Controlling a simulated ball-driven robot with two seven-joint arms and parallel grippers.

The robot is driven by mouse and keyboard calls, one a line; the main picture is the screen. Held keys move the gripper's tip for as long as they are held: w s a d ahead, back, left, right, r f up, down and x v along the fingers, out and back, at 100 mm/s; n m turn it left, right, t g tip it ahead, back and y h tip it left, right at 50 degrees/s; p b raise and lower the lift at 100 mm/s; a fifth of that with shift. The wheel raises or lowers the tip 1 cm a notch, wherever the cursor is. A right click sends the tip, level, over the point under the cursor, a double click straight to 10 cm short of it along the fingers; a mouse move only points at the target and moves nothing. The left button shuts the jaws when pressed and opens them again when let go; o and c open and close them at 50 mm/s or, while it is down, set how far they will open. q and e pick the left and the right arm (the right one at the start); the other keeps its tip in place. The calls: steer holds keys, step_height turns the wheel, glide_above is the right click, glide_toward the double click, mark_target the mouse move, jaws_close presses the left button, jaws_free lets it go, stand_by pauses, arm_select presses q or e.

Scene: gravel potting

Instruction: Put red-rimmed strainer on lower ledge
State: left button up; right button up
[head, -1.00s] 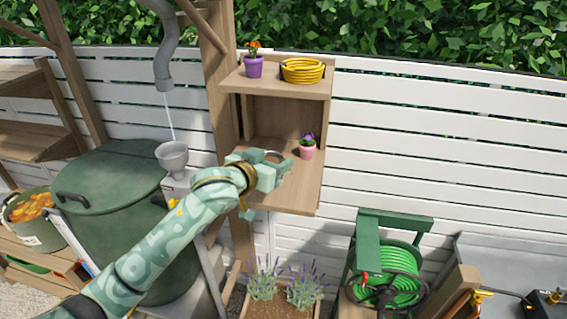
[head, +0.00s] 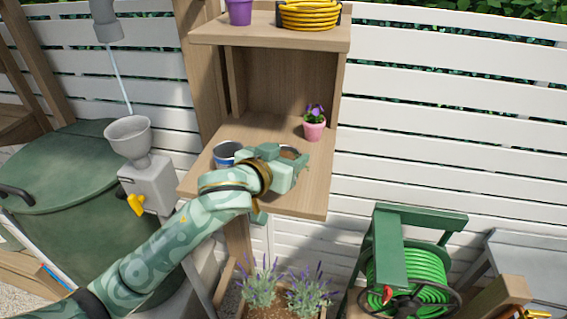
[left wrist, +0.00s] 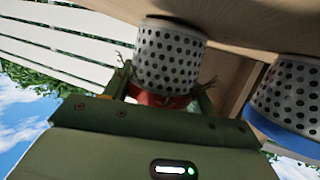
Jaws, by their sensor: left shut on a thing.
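My left gripper (head: 284,166) is over the front of the lower wooden ledge (head: 262,132). In the left wrist view, which is turned over, its fingers are shut on the red rim of the strainer (left wrist: 170,58), a pale cup full of dark holes. The strainer's base is at or close to the ledge's wood; I cannot tell whether they touch. In the head view the gripper hides most of it. A blue-rimmed strainer (head: 227,149) stands on the ledge left of the gripper; it also shows in the left wrist view (left wrist: 288,98), apart from the held one.
A pink pot with a purple flower (head: 314,124) stands on the ledge behind the gripper. The upper shelf (head: 260,30) overhangs the back, with a yellow hose coil (head: 308,15) and a purple pot (head: 239,11). A grey funnel (head: 128,135) is left of the ledge.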

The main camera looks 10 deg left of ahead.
arm_select(q)
steer(key=shift+w+a+f, duration=0.1)
steer(key=shift+a+f, duration=0.1)
steer(key=shift+f, duration=0.1)
steer(key=shift+r, duration=0.1)
steer(key=shift+s+d+r, duration=0.15)
steer(key=shift+s+d, duration=0.05)
steer(key=shift+s, duration=0.1)
steer(key=shift+s+d, duration=0.15)
steer(key=o, duration=0.8)
steer(key=shift+c, duration=0.2)
steer(key=shift+o, duration=1.2)
steer(key=shift+w+f, duration=0.2)
arm_select(e)
steer(key=shift+w+a+f, duration=0.1)
steer(key=shift+f, duration=0.1)
arm_select(q)
steer(key=shift+s+r, duration=0.1)
